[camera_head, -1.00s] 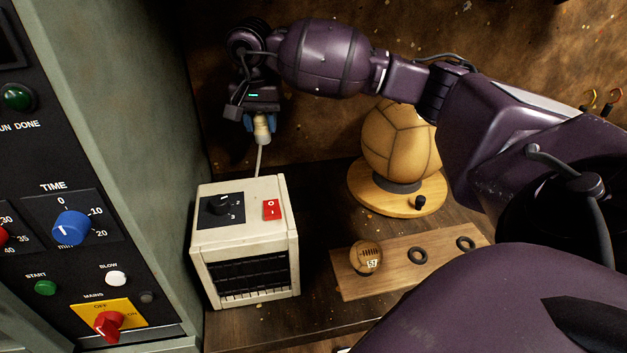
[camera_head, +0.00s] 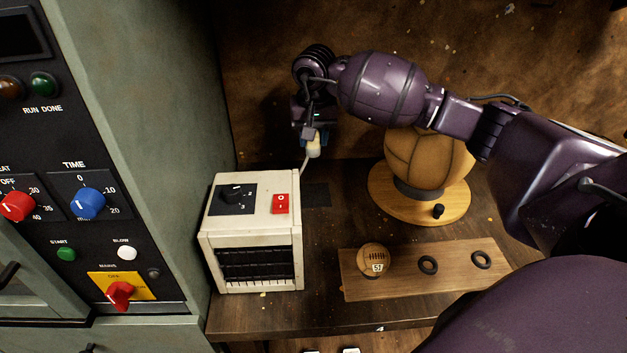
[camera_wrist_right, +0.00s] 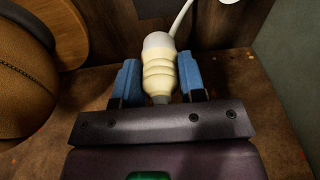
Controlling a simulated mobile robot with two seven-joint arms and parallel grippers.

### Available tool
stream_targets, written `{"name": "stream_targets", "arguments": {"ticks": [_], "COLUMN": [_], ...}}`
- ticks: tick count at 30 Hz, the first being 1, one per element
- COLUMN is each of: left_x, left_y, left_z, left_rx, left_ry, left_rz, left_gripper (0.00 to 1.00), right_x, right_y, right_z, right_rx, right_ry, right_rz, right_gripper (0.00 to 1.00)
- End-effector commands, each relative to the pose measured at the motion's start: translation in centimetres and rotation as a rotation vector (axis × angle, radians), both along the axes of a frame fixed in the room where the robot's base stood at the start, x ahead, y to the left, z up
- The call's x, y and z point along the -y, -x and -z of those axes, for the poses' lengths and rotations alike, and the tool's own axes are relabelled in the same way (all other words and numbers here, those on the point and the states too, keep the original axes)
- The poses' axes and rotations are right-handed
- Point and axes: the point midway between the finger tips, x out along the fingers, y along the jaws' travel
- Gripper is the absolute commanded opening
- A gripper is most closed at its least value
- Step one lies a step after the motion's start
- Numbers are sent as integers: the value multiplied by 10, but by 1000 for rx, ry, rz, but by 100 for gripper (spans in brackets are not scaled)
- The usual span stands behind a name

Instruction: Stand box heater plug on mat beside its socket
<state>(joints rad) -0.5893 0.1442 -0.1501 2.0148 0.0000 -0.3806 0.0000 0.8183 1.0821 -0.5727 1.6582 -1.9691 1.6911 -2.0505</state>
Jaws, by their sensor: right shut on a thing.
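The cream ribbed plug (camera_head: 313,149) is in my right gripper (camera_head: 316,138), behind and right of the box heater (camera_head: 250,240). In the right wrist view the plug (camera_wrist_right: 159,68) sits between the blue fingers of the right gripper (camera_wrist_right: 160,85), and a pale cord leads off its far end. In the head view the cord runs down behind the heater. A small dark mat (camera_head: 316,195) lies on the bench just right of the heater, below the plug in the picture. I cannot make out the socket. My left gripper is not in view.
Right of the mat, a large leather ball (camera_head: 428,160) stands on a round wooden base (camera_head: 455,208). In front lies a wooden board (camera_head: 400,280) with a small ball (camera_head: 373,258) and two dark rings. A control cabinet (camera_head: 150,60) stands close on the left.

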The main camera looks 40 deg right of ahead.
Motion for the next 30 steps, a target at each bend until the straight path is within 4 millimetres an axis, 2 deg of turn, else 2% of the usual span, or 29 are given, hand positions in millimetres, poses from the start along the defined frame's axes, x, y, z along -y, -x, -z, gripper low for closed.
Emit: {"name": "stream_targets", "arguments": {"ticks": [3,9,12,19,27,30], "left_x": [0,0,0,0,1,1], "left_y": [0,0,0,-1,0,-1], "left_z": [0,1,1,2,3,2], "left_rx": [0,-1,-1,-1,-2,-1], "left_ry": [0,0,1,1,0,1], "left_rz": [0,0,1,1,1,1], "left_gripper": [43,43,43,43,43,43], "right_x": [-1,0,0,0,-1,0], "right_y": [1,0,0,0,0,0], "right_z": [28,65,76,88,122,124], "right_rx": [-3,-2,-2,-1,-2,1], "right_ry": [-2,-1,-1,-1,-1,0], "right_rz": [1,1,2,2,2,2], "right_gripper": [17,17,17,17,17,17]}}
